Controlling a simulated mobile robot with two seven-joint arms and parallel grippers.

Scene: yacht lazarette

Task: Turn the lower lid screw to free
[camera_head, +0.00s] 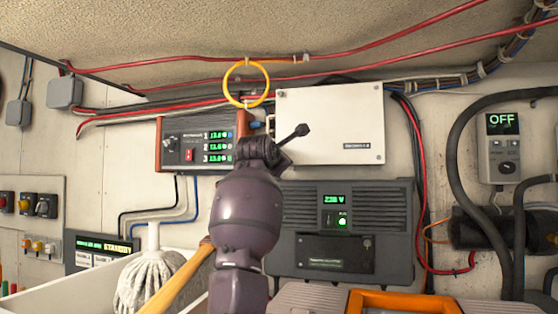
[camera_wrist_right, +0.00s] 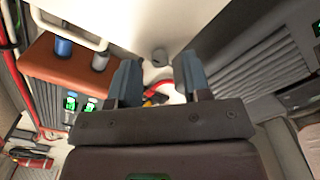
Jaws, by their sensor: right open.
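A white box with a flat lid (camera_head: 330,125) is fixed to the wall in the head view, with small screws at its visible corners. The lower right lid screw (camera_head: 379,157) shows clear of my arm. The lower left corner is hidden behind my right gripper (camera_head: 276,146), which is in front of that corner. My left gripper is not in view.
A brown-sided meter panel (camera_head: 202,143) is left of the box, and a grey louvred unit (camera_head: 345,220) is below it. A yellow ring (camera_head: 246,83) hangs above the gripper. Red cables run overhead. A mop (camera_head: 150,280) stands lower left.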

